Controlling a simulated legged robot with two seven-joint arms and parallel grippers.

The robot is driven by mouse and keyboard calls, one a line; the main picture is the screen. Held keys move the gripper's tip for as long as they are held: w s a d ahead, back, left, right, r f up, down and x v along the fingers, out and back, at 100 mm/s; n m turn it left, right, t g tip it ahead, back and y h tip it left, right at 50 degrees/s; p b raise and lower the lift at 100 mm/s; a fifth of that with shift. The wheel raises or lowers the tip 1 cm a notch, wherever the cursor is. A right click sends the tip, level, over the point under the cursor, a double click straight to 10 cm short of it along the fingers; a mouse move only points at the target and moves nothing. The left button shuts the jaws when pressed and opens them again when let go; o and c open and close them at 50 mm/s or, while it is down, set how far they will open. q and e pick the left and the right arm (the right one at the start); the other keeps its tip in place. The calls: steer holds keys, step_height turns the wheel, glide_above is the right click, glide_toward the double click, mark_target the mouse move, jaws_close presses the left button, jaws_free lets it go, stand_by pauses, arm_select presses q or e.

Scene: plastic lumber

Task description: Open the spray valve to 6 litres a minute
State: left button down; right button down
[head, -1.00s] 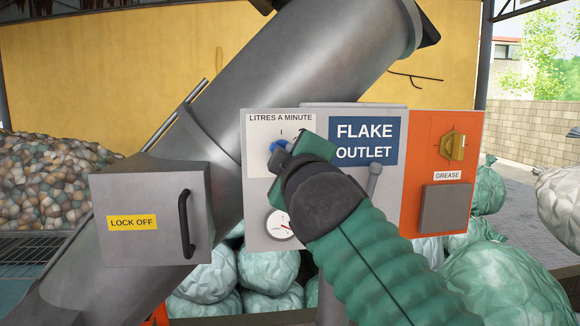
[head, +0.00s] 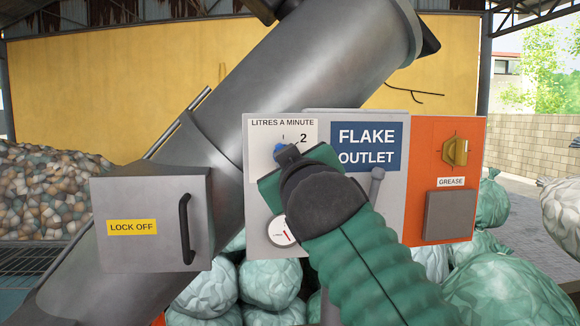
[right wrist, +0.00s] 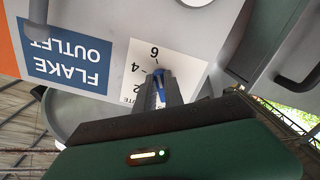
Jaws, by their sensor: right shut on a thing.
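The spray valve's blue knob (head: 280,149) sits on the white "LITRES A MINUTE" scale card (head: 257,160) on the grey panel. In the head view the mark 2 shows beside it. The right wrist view shows the blue knob (right wrist: 159,88) and the card (right wrist: 180,63) turned over, with 2, 4 and 6 readable. My right gripper (head: 287,153) is shut on the knob and hides much of the card. I cannot tell the exact setting. A round gauge (head: 277,232) with a red needle is partly hidden by my right gripper. My left gripper is not in view.
A grey "LOCK OFF" box (head: 145,200) with a black handle stands left of the panel. An orange panel (head: 423,175) with a yellow knob (head: 455,151) and a grey cover is on the right. A large sloping tube (head: 310,70) runs behind. Pale green bags (head: 510,290) lie below.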

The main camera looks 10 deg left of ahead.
steer(key=shift+w+a+f, duration=0.1)
steer(key=shift+w+f, duration=0.05)
steer(key=shift+f, duration=0.35)
steer(key=c, duration=1.4)
jaws_free()
steer(key=shift+r, duration=0.15)
steer(key=shift+c, duration=0.2)
steer(key=shift+r, duration=0.1)
steer(key=b+v, duration=0.7)
steer(key=v, duration=0.9)
steer(key=shift+s+d, duration=0.2)
steer(key=shift+s, duration=0.15)
